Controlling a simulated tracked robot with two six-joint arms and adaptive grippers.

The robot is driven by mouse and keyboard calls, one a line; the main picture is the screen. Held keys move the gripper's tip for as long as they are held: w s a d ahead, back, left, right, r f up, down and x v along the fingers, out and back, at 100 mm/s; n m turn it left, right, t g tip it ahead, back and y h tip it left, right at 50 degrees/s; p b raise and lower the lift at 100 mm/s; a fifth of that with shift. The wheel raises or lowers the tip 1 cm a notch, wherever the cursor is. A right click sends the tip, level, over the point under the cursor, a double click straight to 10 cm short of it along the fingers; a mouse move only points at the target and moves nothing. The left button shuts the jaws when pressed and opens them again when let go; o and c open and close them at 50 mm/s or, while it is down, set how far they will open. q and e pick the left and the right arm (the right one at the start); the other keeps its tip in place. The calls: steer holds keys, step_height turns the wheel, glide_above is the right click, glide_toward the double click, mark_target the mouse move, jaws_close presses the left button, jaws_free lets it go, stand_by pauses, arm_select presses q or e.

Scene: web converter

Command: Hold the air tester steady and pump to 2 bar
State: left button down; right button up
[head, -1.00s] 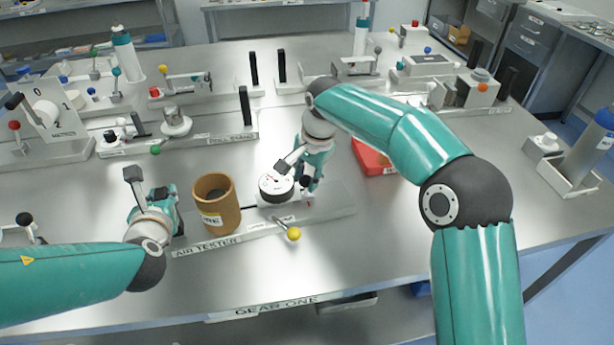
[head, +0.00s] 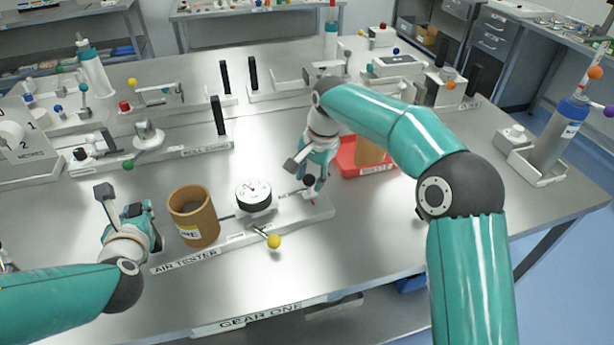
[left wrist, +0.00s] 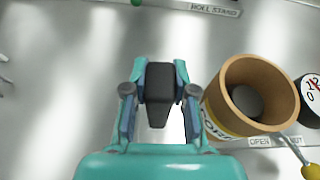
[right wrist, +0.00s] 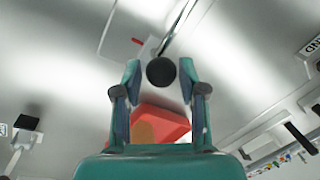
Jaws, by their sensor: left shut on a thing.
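The air tester (head: 290,222) is a long light base near the table's front. It carries a brown core (head: 192,218), a round white gauge (head: 253,192) and a yellow-knobbed valve lever (head: 274,242). I cannot read the gauge's value. My left gripper (head: 148,212) is at the tester's left end, shut on a black upright handle (left wrist: 160,88). My right gripper (head: 312,186) is at the right end. Its fingers are open on either side of the black ball knob (right wrist: 160,71) of the pump rod, with small gaps visible. The knob also shows in the head view (head: 309,180).
A red tray (head: 350,162) holding a brown core (head: 370,153) is behind my right gripper. The roll stand (head: 190,147) is behind the tester. A blue-topped cylinder (head: 560,130) stands at the right. The table front right is clear.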

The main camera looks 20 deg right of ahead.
steer(key=shift+o, duration=0.7)
steer(key=shift+r, duration=0.1)
step_height(320, 180, up, 12)
steer(key=s+d, duration=0.1)
steer(key=s, duration=0.1)
steer(key=shift+d+f, duration=0.25)
stand_by(0.9)
